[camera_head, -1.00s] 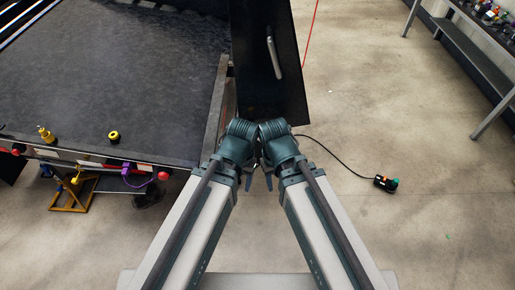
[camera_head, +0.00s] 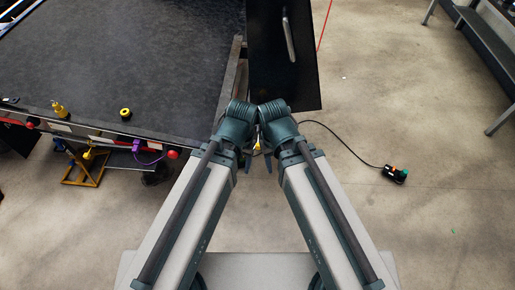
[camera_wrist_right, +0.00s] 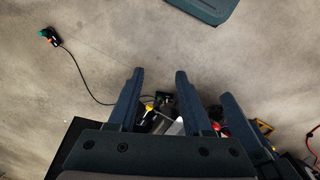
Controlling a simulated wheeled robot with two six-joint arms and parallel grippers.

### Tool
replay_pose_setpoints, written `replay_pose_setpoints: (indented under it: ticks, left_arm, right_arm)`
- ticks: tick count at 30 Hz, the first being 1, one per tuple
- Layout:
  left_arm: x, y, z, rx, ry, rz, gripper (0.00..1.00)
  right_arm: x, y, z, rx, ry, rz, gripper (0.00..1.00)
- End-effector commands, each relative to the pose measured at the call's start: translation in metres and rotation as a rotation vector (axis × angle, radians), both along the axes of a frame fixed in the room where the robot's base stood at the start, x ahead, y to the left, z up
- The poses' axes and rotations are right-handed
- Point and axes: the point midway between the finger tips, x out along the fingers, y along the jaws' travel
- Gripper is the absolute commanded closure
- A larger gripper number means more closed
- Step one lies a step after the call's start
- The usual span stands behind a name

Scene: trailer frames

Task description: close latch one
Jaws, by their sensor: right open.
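A black panel (camera_head: 270,75) stands at the end of the trailer bed in the head view, with a long silver handle (camera_head: 288,35) on it. I cannot tell whether this handle is latch one. My left gripper (camera_head: 247,162) and right gripper (camera_head: 268,163) hang below the folded arms, close together and clear of the panel. The right gripper (camera_wrist_right: 160,75) is open and empty in the right wrist view, over the floor. A dark finger (camera_wrist_right: 234,120) beside it seems to be the left gripper's. The left jaw state is unclear.
The dark trailer bed (camera_head: 130,60) fills the upper left. A yellow ring (camera_head: 125,113) and a yellow bottle (camera_head: 59,108) stand near its edge. A cabled pendant (camera_head: 395,174) lies on the floor at right. A workbench (camera_head: 478,40) stands upper right. The floor between is open.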

Motion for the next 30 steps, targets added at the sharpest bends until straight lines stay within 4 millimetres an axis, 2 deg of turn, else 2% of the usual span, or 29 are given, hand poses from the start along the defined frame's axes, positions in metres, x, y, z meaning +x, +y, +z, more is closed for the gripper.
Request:
replay_pose_setpoints:
  ticks: [1,4,8,12,18,30]
  left_arm:
    - [0.000,0.000,0.000,0.000,0.000,0.000,0.38]
    - [0.000,0.000,-0.010,0.000,0.000,0.000,0.38]
    - [0.000,0.000,-0.046,0.000,0.000,0.000,0.38]
    - [0.000,0.000,-0.096,0.000,0.000,0.000,0.38]
    - [0.000,0.000,-0.161,0.000,0.000,0.000,0.38]
    - [0.000,0.000,-0.290,0.000,0.000,0.000,0.38]
  right_arm:
    - [0.000,0.000,0.000,0.000,0.000,0.000,0.57]
    - [0.004,0.001,-0.010,0.010,-0.005,0.017,0.75]
    - [0.020,0.006,-0.047,0.053,-0.028,0.098,0.99]
    - [0.047,0.015,-0.096,0.120,-0.081,0.243,1.00]
    - [0.088,0.024,-0.158,0.194,-0.185,0.451,1.00]
    - [0.171,0.028,-0.268,0.230,-0.448,0.830,1.00]
